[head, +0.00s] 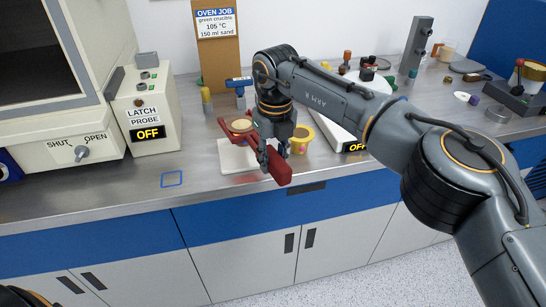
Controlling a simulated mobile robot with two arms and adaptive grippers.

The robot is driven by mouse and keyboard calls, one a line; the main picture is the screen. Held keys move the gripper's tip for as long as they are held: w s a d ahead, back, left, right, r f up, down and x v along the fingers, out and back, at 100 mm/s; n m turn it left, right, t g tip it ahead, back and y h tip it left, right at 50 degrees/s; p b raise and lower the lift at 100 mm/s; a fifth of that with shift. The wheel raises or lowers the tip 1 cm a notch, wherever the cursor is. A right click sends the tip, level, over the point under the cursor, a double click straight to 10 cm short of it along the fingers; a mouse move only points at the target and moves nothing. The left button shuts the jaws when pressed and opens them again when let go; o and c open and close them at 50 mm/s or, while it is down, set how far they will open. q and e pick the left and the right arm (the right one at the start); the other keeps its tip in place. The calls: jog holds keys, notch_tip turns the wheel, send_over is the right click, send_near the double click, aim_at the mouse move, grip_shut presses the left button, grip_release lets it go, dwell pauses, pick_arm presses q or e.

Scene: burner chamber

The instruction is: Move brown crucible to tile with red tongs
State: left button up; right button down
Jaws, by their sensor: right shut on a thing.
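My right gripper (273,160) is shut on the red tongs (282,174), whose thick red handle end points to the front right. The far end of the tongs reaches back left to a brown crucible (241,126) with a tan top. Red jaws show beside the crucible, above the back of the white tile (232,158). I cannot tell whether the crucible touches the tile or hangs just over it. The gripper and forearm hide the middle of the tongs. My left gripper is not in view.
A yellow cup (300,138) stands close to the right of the gripper. A latch probe box (147,112) and an oven (58,70) stand at the left. A white device reading OFF (342,138) is behind my right arm.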

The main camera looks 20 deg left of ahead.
jog(key=shift+f+b, duration=0.85)
jog(key=shift+f, duration=0.6)
jog(key=shift+f+b, duration=0.35)
jog(key=shift+f, duration=0.15)
jog(key=shift+p, duration=0.4)
jog(key=shift+r, duration=0.3)
dwell(0.4)
jog(key=shift+d, duration=0.1)
